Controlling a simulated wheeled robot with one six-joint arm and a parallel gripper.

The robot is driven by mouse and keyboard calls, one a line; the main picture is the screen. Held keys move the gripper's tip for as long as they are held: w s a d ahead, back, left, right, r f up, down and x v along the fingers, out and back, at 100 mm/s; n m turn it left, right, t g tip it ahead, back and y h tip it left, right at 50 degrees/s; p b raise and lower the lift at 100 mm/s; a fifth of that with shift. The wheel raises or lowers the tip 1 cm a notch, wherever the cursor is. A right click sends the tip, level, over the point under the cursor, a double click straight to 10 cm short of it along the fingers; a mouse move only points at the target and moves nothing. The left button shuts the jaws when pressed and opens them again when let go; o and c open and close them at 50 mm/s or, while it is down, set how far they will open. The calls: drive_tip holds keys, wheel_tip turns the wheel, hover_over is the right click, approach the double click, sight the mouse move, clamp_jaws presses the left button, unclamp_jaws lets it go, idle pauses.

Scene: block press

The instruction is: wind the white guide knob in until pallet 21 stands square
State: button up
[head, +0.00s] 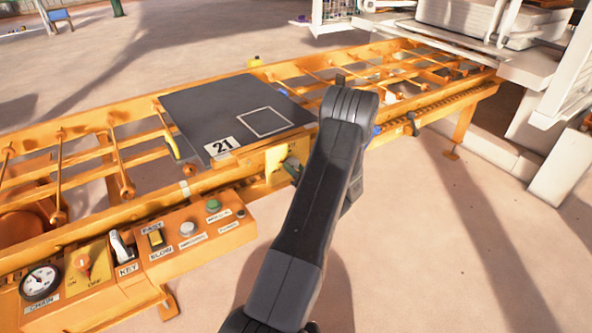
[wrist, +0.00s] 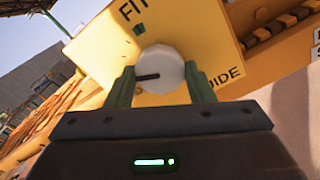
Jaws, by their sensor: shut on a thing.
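Pallet 21 (head: 190,110) is a dark grey plate with a white outlined square and a "21" label, lying on the orange roller conveyor in the head view. Its front edge runs roughly along the near rail; I cannot tell whether it is exactly square. The white guide knob (wrist: 162,69) shows in the wrist view, its black pointer line toward the left. It sits on a yellow plate (wrist: 205,35) with partly covered lettering, "FI" and "IDE". My gripper (wrist: 161,88) is shut on the knob, one green finger on each side. In the head view my arm hides the knob.
An orange control box (head: 200,236) with a key switch, buttons and a chain gauge (head: 40,282) stands at the lower left, close to my arm. The conveyor (head: 100,204) runs toward a white machine (head: 480,48) at the upper right. The floor (head: 450,250) at the right is clear.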

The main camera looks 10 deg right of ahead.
drive_tip(key=shift+m, duration=0.9)
drive_tip(key=o, duration=1)
drive_tip(key=shift+c, duration=0.2)
drive_tip(key=v, duration=1.4)
drive_tip(key=shift+w, duration=0.25)
